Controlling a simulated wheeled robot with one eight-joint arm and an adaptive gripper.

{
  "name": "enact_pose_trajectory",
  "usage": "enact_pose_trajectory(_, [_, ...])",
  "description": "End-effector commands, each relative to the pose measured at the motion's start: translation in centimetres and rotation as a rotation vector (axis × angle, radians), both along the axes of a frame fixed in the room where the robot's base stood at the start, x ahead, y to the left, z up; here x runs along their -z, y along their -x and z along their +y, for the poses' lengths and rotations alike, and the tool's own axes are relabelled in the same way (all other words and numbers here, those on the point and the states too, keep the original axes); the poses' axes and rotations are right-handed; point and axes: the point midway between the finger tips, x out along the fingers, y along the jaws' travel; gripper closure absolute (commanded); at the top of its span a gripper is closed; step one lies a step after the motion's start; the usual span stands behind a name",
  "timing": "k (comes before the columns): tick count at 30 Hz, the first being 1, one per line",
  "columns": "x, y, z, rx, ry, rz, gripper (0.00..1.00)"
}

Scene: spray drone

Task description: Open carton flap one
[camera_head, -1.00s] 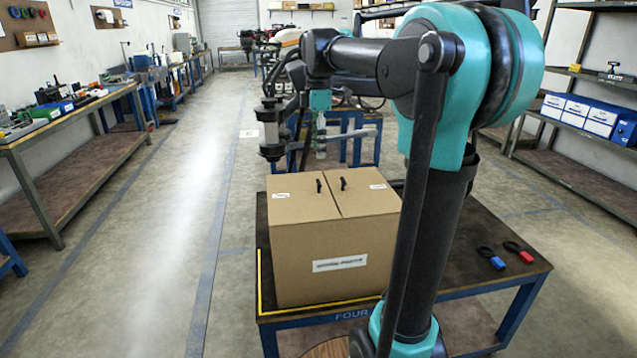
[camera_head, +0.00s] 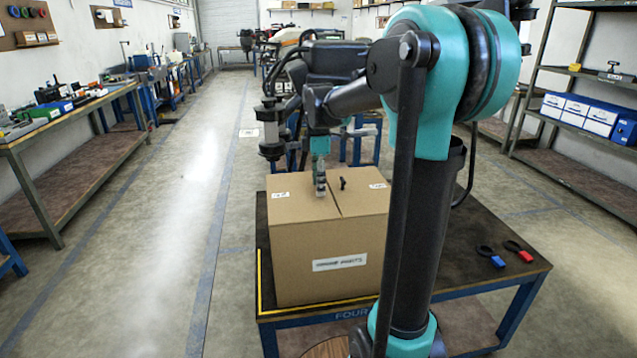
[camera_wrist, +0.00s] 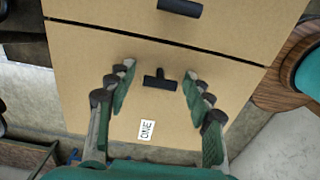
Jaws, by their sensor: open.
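A closed brown carton (camera_head: 330,240) stands on the table, with two top flaps that meet at a seam. The left flap (camera_head: 290,195) bears a small white label; in the wrist view that label reads "ONE" (camera_wrist: 147,130). A black T-shaped handle (camera_wrist: 160,79) stands on this flap. The other flap (camera_head: 362,195) has its own black handle (camera_head: 342,183), also in the wrist view (camera_wrist: 180,7). My gripper (camera_head: 320,188) points down over flap one. In the wrist view its open fingers (camera_wrist: 156,86) lie on either side of flap one's handle, apart from it.
The dark-topped table (camera_head: 460,260) has blue legs and a yellow line along the carton's left side. A blue-tagged item (camera_head: 497,261) and a red-tagged item (camera_head: 525,255) lie at its right. Floor to the left is clear.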

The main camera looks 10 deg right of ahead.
Motion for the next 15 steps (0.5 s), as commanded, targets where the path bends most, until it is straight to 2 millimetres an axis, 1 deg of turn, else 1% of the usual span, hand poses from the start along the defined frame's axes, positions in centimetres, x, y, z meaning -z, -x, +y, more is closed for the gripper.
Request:
enact_pose_trajectory(2, [-0.01, 0.00, 0.00, 0.000, 0.000, 0.000, 0.48])
enact_pose_trajectory(12, [-0.03, 0.01, 0.00, 0.000, 0.000, 0.000, 0.91])
enact_pose_trajectory(14, [-0.03, 0.01, 0.00, 0.000, 0.000, 0.000, 0.98])
enact_pose_trajectory(15, [-0.03, 0.01, 0.00, 0.000, 0.000, 0.000, 1.00])
